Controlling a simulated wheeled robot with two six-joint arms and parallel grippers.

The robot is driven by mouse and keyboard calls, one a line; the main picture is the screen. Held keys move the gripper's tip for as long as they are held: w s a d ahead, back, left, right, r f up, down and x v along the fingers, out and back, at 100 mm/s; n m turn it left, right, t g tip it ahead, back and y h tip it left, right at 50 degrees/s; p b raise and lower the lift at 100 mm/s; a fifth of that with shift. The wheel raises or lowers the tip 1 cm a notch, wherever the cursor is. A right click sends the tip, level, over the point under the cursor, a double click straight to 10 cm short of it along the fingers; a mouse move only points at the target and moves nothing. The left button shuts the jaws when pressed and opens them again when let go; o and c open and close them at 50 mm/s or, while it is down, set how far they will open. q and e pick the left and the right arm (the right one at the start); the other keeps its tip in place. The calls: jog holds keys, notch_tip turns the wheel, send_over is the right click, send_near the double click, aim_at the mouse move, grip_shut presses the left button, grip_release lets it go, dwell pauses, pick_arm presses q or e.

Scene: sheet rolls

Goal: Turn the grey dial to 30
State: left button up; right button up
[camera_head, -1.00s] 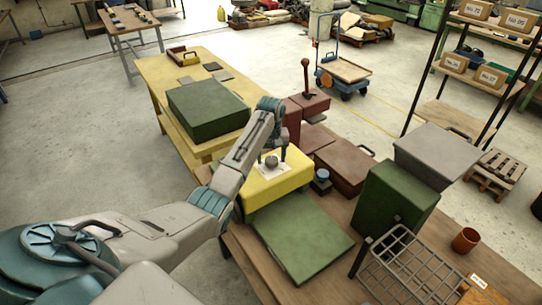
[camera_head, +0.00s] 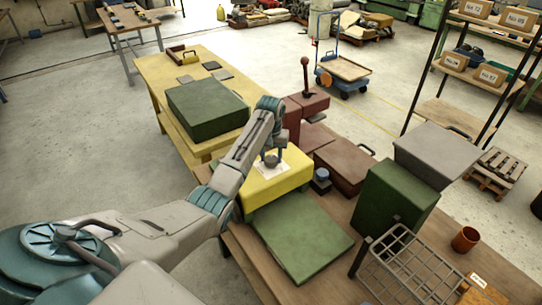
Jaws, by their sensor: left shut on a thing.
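The grey dial (camera_head: 270,161) sits on a white plate (camera_head: 272,172) on top of the yellow box (camera_head: 283,183). My left gripper (camera_head: 272,157) points down at the dial from above and is shut on it. The fingers hide part of the dial, and the marks on the plate are too small to read. My right gripper is not in view.
A green panel (camera_head: 302,237) lies in front of the yellow box. Dark red boxes (camera_head: 343,166) and a lever (camera_head: 305,77) stand behind it. A green box (camera_head: 396,199) and wire rack (camera_head: 408,268) stand right.

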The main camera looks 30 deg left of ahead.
pick_arm(q)
jog(key=m, duration=0.4)
jog(key=shift+m, duration=2.2)
jog(key=o, duration=1)
